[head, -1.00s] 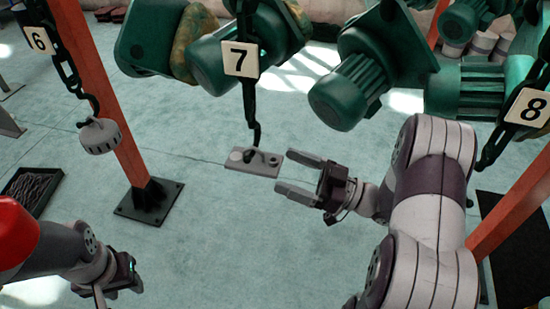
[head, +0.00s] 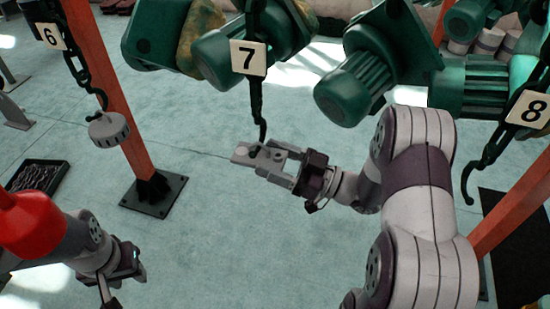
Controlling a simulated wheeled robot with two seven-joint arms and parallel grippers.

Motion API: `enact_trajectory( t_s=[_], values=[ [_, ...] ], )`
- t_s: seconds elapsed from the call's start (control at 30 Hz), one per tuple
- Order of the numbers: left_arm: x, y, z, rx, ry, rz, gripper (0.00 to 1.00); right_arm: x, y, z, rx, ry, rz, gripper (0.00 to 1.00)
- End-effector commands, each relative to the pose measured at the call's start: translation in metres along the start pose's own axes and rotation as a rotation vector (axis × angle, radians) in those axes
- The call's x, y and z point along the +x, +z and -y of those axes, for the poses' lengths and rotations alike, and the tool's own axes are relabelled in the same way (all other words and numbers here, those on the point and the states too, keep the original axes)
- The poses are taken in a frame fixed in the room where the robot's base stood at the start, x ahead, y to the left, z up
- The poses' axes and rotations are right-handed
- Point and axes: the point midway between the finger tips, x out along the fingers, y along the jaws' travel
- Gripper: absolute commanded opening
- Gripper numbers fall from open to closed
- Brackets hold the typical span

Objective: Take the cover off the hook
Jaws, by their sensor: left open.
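A flat grey plate-like cover (head: 242,154) hangs on the black hook (head: 262,130) under sign 7. My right gripper (head: 268,160) reaches in from the right, its two fingers on either side of the cover's right part. The fingers look spread; whether they touch the cover cannot be told. My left gripper (head: 121,290) is open and empty at the lower left, well away from the cover, partly cut off by the bottom edge.
A round grey part (head: 108,129) hangs on the hook under sign 6, beside an orange post (head: 110,90). Hook 8 (head: 468,185) is empty. Green motors (head: 345,95) hang above. A black tray (head: 38,176) lies at left. The floor between my arms is clear.

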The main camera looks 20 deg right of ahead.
Motion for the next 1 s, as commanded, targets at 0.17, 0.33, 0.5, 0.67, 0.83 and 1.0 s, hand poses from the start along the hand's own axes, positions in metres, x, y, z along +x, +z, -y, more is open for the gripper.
enact_trajectory(
  t_s=[0.17,0.33,0.5,0.67,0.83,1.0],
  values=[
    [0.0,0.0,0.0,0.0,0.0,0.0,0.43,0.0,0.0,0.0,-0.001,0.0,-0.001,0.21],
    [-0.001,0.0,0.0,0.0,0.0,0.0,0.43,0.0,-0.001,0.0,0.0,0.0,0.0,0.21],
    [-0.007,-0.001,0.0,0.0,0.0,0.0,0.43,0.001,-0.005,0.001,0.022,0.005,0.0,0.21],
    [-0.017,-0.002,0.0,0.0,0.0,0.0,0.43,0.002,-0.009,0.003,0.063,0.016,0.0,0.21],
    [-0.022,-0.003,0.0,0.0,0.0,0.0,0.43,0.003,-0.011,0.004,0.099,0.024,-0.001,0.21],
    [-0.021,-0.003,0.0,0.0,0.0,0.0,0.43,0.002,-0.01,0.004,0.101,0.025,-0.001,0.21]
  ],
)
